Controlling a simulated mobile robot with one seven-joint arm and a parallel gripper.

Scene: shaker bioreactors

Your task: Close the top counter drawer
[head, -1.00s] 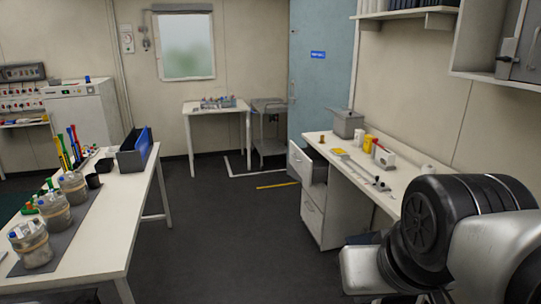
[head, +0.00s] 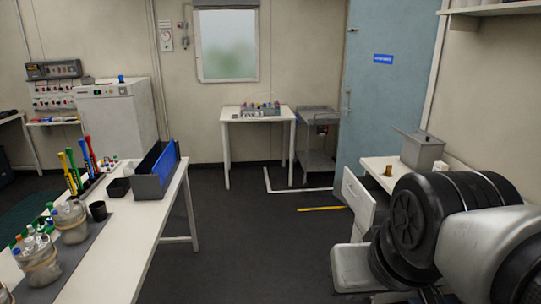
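The top counter drawer (head: 357,196) is pulled out at the left end of the white counter (head: 377,165) on the right. Its white front faces left and stands clear of the cabinet. My arm covers the lower drawers and most of the counter. The gripper fingers do not show; only bulky black and grey links of my arm appear at the lower right, in front of the counter. I cannot see any contact with the drawer.
A grey lidded box (head: 422,151) and a small brown item (head: 388,171) stand on the counter. A long white table (head: 135,235) with bottles and a blue-grey rack (head: 155,172) is on the left. Dark floor (head: 250,235) between them is clear. A blue door (head: 385,90) is behind.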

